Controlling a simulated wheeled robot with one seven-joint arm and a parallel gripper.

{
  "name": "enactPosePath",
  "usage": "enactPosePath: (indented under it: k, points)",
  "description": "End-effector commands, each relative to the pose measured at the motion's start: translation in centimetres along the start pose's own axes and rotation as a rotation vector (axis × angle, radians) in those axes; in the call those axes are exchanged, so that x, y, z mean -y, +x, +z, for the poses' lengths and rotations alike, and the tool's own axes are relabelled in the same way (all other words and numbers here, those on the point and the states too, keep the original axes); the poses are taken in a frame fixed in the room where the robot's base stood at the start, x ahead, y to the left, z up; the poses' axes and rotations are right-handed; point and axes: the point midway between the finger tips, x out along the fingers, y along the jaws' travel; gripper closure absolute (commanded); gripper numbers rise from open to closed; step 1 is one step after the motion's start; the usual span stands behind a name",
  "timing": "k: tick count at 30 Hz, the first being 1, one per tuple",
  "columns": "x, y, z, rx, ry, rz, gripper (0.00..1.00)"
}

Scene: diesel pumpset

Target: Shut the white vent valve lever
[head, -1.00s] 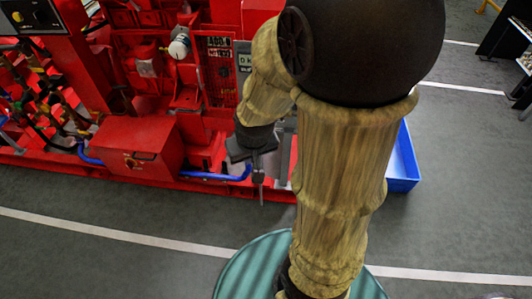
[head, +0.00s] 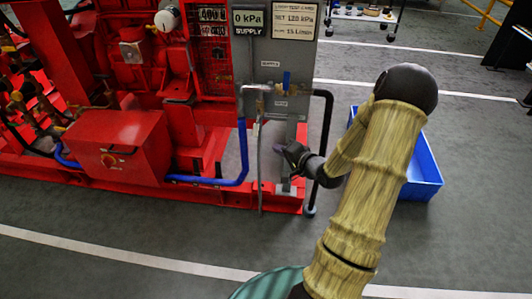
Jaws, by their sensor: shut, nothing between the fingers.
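My gripper (head: 281,149) is in front of the lower part of the grey supply panel (head: 270,62), pointing left. It is small and dark here, with its fingers together and nothing seen between them. A small pale piece (head: 257,130) on the grey vertical pipe (head: 260,170) lies just left of and above the fingertips; it may be the white vent valve lever, but it is too small to be sure. A gap shows between it and the fingertips in the picture. A blue lever (head: 287,79) stands upright on the brass valve higher on the panel.
A blue hose (head: 243,150) drops left of the pipe, and a black hose (head: 325,130) hangs right of it, close to my wrist. The red pumpset skid (head: 230,193) lies below. A blue bin (head: 424,170) stands behind my arm. Open floor lies in front.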

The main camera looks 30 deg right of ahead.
Motion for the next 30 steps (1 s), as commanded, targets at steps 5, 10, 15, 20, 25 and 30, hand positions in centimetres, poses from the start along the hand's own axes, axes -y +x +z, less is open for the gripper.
enactPosePath:
  k: [5, 10, 15, 20, 25, 30]
  points:
    - [-5.0, -0.9, -1.6, -0.055, 0.242, -0.246, 1.0]
    - [-5.7, -2.3, -2.7, -0.069, 0.35, -0.38, 1.0]
    - [-5.3, -2.5, -2.8, -0.068, 0.361, -0.396, 1.0]
    - [-5.3, -2.5, -2.8, -0.068, 0.359, -0.393, 1.0]
    - [-5.2, -1.8, -2.8, -0.066, 0.357, -0.393, 1.0]
    - [-4.5, 0.3, -3.0, -0.066, 0.355, -0.393, 1.0]
